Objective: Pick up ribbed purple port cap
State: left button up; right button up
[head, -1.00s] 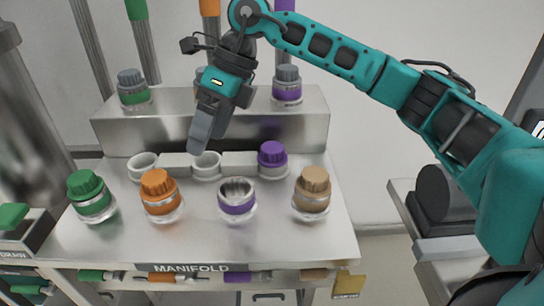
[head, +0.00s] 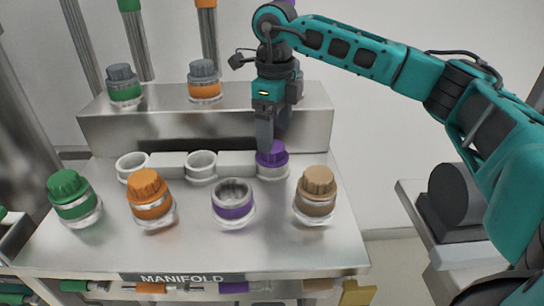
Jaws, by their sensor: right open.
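The ribbed purple port cap (head: 272,154) sits in a pale round holder (head: 272,172) at the right end of the holder row on the metal manifold bench. My right gripper (head: 268,142) points down just above and behind the cap, with its fingers overlapping the cap's upper edge in the picture. It is open; whether the fingers touch the cap cannot be told. An uncapped port with a purple band (head: 234,206) stands in front, its rim open. My left gripper is not in view.
Ports with a green cap (head: 68,184), an orange cap (head: 146,187) and a tan cap (head: 318,181) stand along the bench front. Two empty white holders, left (head: 131,166) and middle (head: 201,165), share the row. Grey-capped ports (head: 204,70) stand on the raised ledge behind.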

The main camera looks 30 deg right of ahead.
aim_at(272, 156)
jog(key=f, duration=0.4)
jog(key=shift+w, duration=0.2)
jog(key=shift+f, duration=0.2)
jog(key=shift+c, duration=0.2)
jog(key=c, duration=0.9)
jog(key=shift+c, duration=0.2)
jog(key=shift+r, duration=0.15)
